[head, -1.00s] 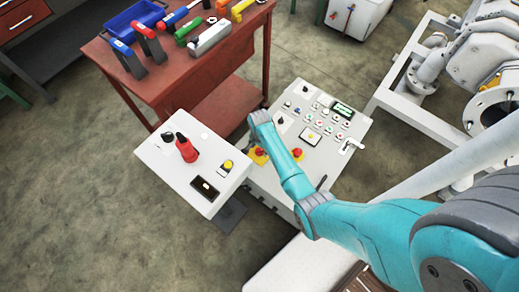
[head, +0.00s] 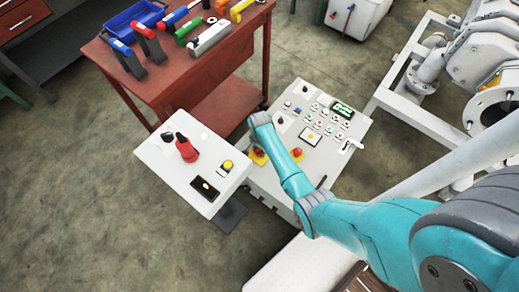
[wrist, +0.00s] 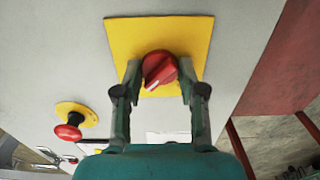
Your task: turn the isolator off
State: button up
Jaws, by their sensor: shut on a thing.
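The isolator is a red rotary knob (wrist: 158,70) on a square yellow plate (wrist: 190,35) in the wrist view. A white mark on the knob points to the lower left of that picture. My gripper (wrist: 159,78) is shut on the knob, with one finger on each side of it. In the head view a corner of the yellow plate (head: 258,157) shows beside my wrist. The knob and my fingers are hidden there behind my own arm.
A red mushroom button (wrist: 68,132) on a round yellow base sits near the isolator. The grey control panel (head: 270,182) carries several buttons. A white pedestal (head: 160,160) with a red handle (head: 187,150) stands left. A red tool bench (head: 175,75) is behind.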

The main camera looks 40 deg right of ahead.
jog(key=n, duration=0.4)
jog(key=shift+n, duration=0.4)
jog(key=n, duration=0.4)
jog(key=shift+n, duration=0.3)
jog(key=n, duration=0.4)
jog(key=shift+n, duration=2.1)
jog(key=o, duration=1.1)
jog(key=shift+o, duration=0.2)
